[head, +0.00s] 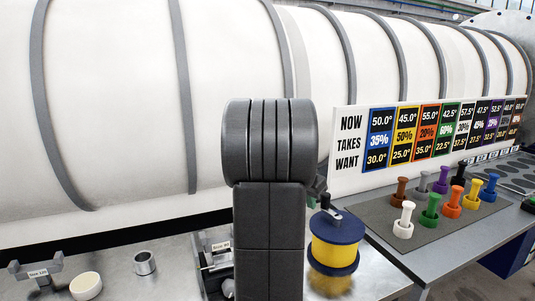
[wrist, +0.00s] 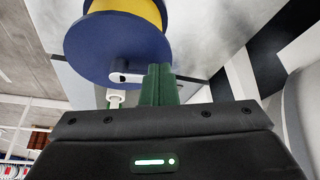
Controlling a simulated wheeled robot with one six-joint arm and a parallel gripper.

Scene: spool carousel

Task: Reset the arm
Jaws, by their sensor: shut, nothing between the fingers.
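My gripper (wrist: 160,84) shows in the wrist view with its dark green fingers together and nothing between them. A yellow spool with dark blue flanges (wrist: 118,48) is just beyond the fingertips in that view, up and to the left. I cannot tell whether they touch. In the head view the spool (head: 333,252) stands upright on the metal table, right of my dark arm. My arm hides most of the gripper there; a small dark part shows beside it, above the spool.
A metal table (head: 185,262) holds a small metal cup (head: 145,263), a cream disc (head: 85,286) and dark holders (head: 36,272). At right, a grey mat (head: 385,217) carries several coloured pegs below a numbered board (head: 350,180). A large white ribbed cylinder (head: 115,90) fills the back.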

